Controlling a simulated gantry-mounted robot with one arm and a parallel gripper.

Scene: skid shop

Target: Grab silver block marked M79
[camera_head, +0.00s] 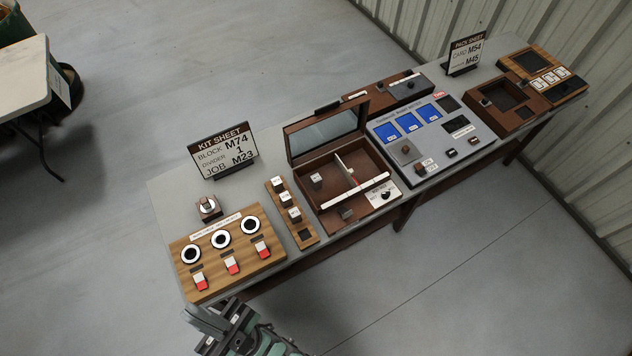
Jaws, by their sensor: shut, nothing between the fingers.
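Several small silver-topped blocks are on the bench, but their markings are too small to read, so I cannot tell which is M79. Three blocks stand in a row in a narrow wooden rack (306,239), including a rear block (278,184), a middle block (286,199) and a front block (294,214). The rack's front slot looks empty. Another block (316,181) sits inside an open brown box (324,219). My gripper (214,322) is shut and empty at the bottom, in front of the bench's near left end, apart from all the blocks.
A wooden panel (212,268) with three white-ringed dials and red-tipped switches stands nearest my gripper. A kit sheet sign (224,152) stands behind, reading BLOCK M74, DIVIDER 1, JOB M23. The box's raised lid (327,133) stands at its back. A grey panel (425,172) lies further right.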

